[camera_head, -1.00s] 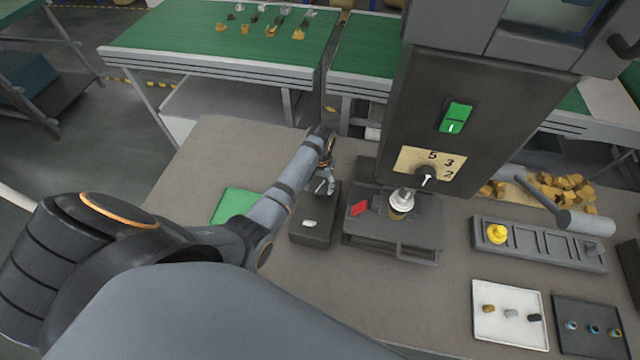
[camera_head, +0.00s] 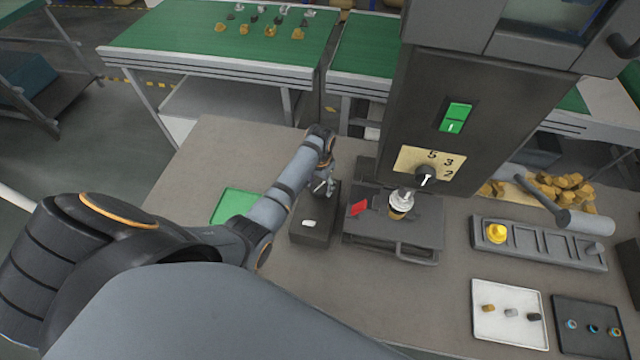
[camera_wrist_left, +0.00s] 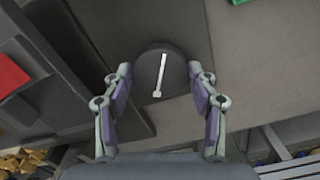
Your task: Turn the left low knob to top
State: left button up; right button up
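A dark round knob (camera_wrist_left: 148,66) with a white pointer line shows in the left wrist view. Its pointer runs nearly up and down, leaning slightly right at its upper end. My left gripper (camera_wrist_left: 160,78) is open, with one finger on each side of the knob and visible gaps between. In the head view my left gripper (camera_head: 323,187) is over the far part of a low dark box (camera_head: 312,236). The knob is hidden there by the gripper. A small white piece shows on the box's near part. My right gripper is in neither view.
Right of the box stands a dark platform (camera_head: 415,247) with a red piece and a bottle-like part. Behind it, a tall cabinet carries a numbered dial (camera_head: 426,176) and a green switch (camera_head: 455,117). A green tray (camera_head: 232,205) lies left, behind my arm.

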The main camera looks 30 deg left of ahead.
aim_at(320, 186)
pick_arm(q)
jog(key=shift+o, duration=1.4)
notch_tip(320, 186, up, 12)
